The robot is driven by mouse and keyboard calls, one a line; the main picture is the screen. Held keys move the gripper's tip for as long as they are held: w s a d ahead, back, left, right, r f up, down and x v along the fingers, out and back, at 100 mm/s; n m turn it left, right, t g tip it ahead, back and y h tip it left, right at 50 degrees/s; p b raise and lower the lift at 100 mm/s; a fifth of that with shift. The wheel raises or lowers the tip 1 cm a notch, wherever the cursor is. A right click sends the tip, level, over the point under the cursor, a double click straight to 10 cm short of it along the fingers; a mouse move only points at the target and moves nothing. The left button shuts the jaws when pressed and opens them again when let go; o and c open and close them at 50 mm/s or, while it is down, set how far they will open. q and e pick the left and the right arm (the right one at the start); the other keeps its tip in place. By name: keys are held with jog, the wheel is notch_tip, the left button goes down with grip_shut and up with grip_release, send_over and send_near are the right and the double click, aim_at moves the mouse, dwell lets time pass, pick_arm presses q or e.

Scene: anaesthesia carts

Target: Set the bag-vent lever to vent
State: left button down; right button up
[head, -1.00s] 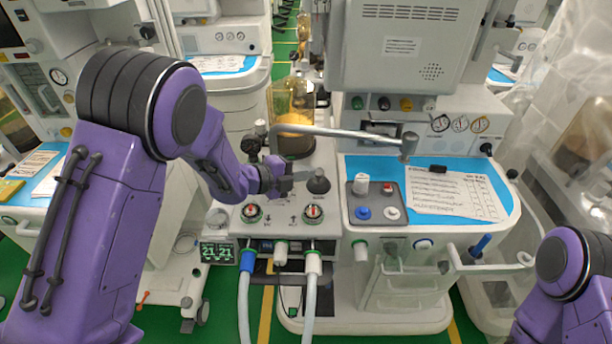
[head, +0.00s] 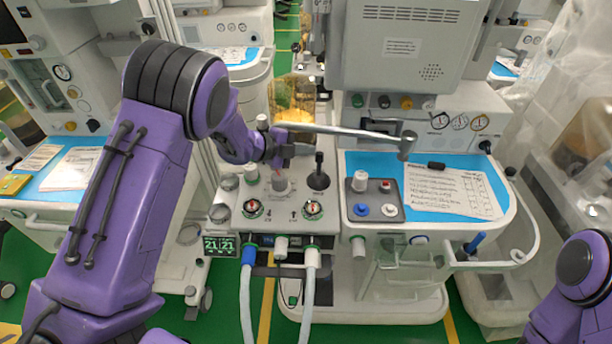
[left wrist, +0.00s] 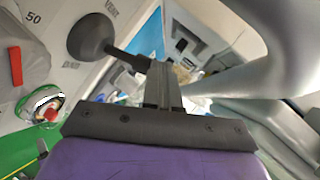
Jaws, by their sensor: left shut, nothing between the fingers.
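The bag-vent lever (head: 319,177) is a dark round hub with a short dark handle on the light machine panel. In the head view its handle points up and away from me. In the left wrist view the hub (left wrist: 92,37) lies upper left, its handle reaching toward my fingers; whether they touch is unclear. A "VENT" label (left wrist: 110,8) is printed beside the hub; another label below it is hard to read. My left gripper (head: 288,151) is shut and empty, left of the handle; its fingers (left wrist: 162,85) show in the wrist view. My right gripper is out of view.
A metal arm (head: 340,131) crosses just above the lever. A small tray (head: 375,200) with knobs and a paper sheet (head: 450,193) lie right on blue.

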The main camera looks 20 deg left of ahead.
pick_arm(q)
jog(key=shift+w+a+f, duration=0.1)
jog(key=shift+w, duration=0.2)
jog(key=shift+r+p, duration=0.65)
jog(key=shift+r, duration=0.2)
jog(key=s+a+r, duration=0.6)
jog(key=a+r, duration=0.1)
jog(key=a, duration=0.2)
jog(key=shift+s+a+r+b, duration=0.25)
jog(key=shift+a+r+b, duration=0.05)
jog(key=shift+a+b, duration=0.15)
